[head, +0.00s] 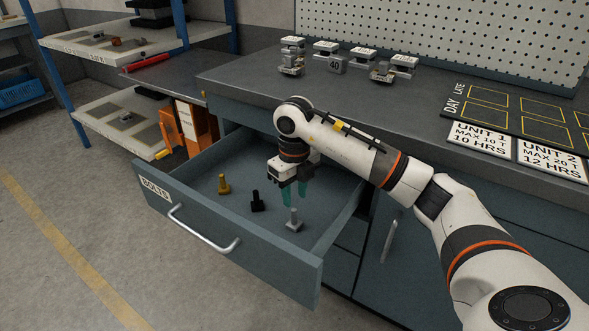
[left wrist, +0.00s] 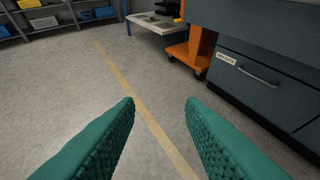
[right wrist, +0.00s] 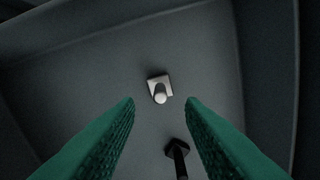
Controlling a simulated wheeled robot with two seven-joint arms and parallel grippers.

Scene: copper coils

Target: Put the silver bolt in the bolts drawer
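The bolts drawer (head: 165,195) is pulled open, with a label reading BOLTS on its front. The silver bolt (head: 294,222) stands head down on the drawer floor near its right side. It also shows in the right wrist view (right wrist: 160,89), beyond the fingertips and apart from them. My right gripper (head: 294,197) is over the drawer, just above and behind the silver bolt, with its green fingers spread and empty. My left gripper (left wrist: 158,103) shows only in its wrist view, open and empty above the floor.
A brass bolt (head: 223,185) and a black bolt (head: 257,202) also stand in the drawer, left of the silver bolt. The drawer handle (head: 203,232) sticks out in front. The workbench (head: 405,105) above carries several metal parts. An orange cart (head: 197,128) stands behind the drawer.

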